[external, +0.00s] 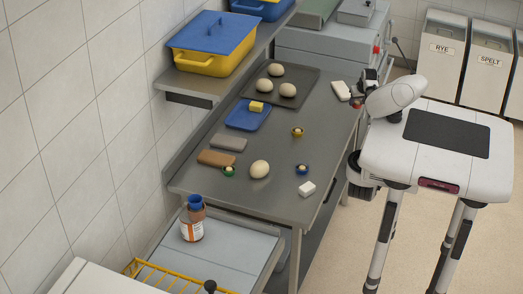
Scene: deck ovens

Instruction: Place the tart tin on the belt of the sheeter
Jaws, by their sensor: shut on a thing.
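My gripper (358,101) is at the right edge of the steel worktable, far end, small and partly hidden by my white arm. I cannot pick out the tart tin for sure. Small round pieces with pale centres stand on the table: a yellow one (297,132), a blue one (302,169) and a green one (229,171). What looks like the sheeter, with a pale grey belt (225,255) and a yellow wire guard (150,275), is at the near end, away from my gripper.
The worktable (265,205) holds a dark tray (307,76) with dough balls, a blue tray (243,121), a loose dough ball (259,169) and a white block (306,189). An orange-and-white jar (191,228) stands on the belt. A shelf (190,82) with a yellow bin (212,55) overhangs the left.

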